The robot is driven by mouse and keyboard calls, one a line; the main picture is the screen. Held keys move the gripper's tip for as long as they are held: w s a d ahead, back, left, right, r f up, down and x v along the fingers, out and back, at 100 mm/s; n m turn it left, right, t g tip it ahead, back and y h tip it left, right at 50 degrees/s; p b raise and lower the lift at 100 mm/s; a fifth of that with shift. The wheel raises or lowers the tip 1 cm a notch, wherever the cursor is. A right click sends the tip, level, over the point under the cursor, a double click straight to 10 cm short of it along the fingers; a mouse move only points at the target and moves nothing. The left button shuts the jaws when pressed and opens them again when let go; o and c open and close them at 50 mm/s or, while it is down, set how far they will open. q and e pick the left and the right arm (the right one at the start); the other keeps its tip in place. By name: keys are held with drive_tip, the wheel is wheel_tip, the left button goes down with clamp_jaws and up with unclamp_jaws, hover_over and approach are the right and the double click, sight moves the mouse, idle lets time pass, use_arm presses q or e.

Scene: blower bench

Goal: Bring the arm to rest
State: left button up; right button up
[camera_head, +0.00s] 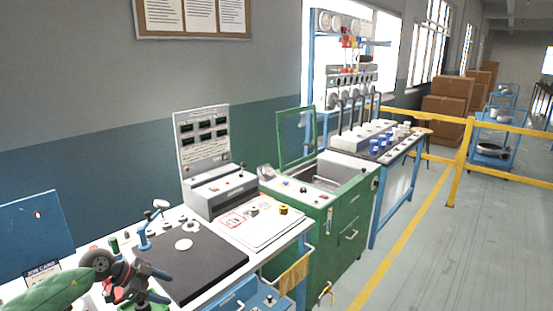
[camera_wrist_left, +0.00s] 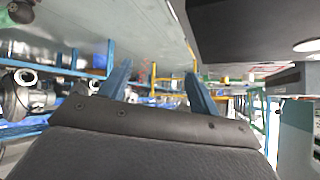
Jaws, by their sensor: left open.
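My left arm comes in at the lower left of the head view, with a green-covered link and dark joints. My left gripper (camera_head: 130,284) is at the near left end of the bench, beside the black mat (camera_head: 190,262). In the left wrist view its two blue fingers stand well apart, so the gripper (camera_wrist_left: 160,84) is open, with nothing seen between them. My right gripper is in neither view.
A grey meter console (camera_head: 205,160) stands behind the white board (camera_head: 262,222) on the bench. A blue clamp-like stand (camera_head: 144,236) is close to my gripper. A green machine (camera_head: 340,215) is to the right. The floor (camera_head: 440,260) at right is clear.

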use_arm(q)
drive_tip(key=s+d+r+n+t+h, duration=0.1)
drive_tip(key=d+r+n+t+h, duration=0.15)
drive_tip(key=d+t, duration=0.4)
drive_tip(key=s+d+r+n+t+h, duration=0.1)
drive_tip(key=s+d+r+t+h, duration=0.15)
drive_tip(key=d+t, duration=0.4)
drive_tip(key=s+a+f+n+g+y, duration=0.2)
drive_tip(key=s+f+n+y, duration=0.4)
drive_tip(key=s+f+y, duration=0.15)
drive_tip(key=s+a+f+n+g+y, duration=0.3)
drive_tip(key=s+f+n+y, duration=0.3)
drive_tip(key=y, duration=0.3)
drive_tip(key=s+d+f+m+g+h, duration=0.15)
drive_tip(key=s+f+g, duration=0.25)
drive_tip(key=s, duration=0.5)
drive_tip(key=s+d+f+m+g+h, duration=0.1)
drive_tip(key=s+d+f+g, duration=0.25)
drive_tip(key=s, duration=0.55)
drive_tip(key=s+d+f+g, duration=0.1)
drive_tip(key=s+d+f, duration=0.1)
drive_tip(key=f, duration=1.4)
drive_tip(key=s+d+f+g, duration=0.2)
drive_tip(key=f, duration=1.4)
drive_tip(key=shift+d+f+h, duration=0.25)
drive_tip(key=shift+f+h, duration=0.05)
drive_tip(key=shift+h, duration=0.1)
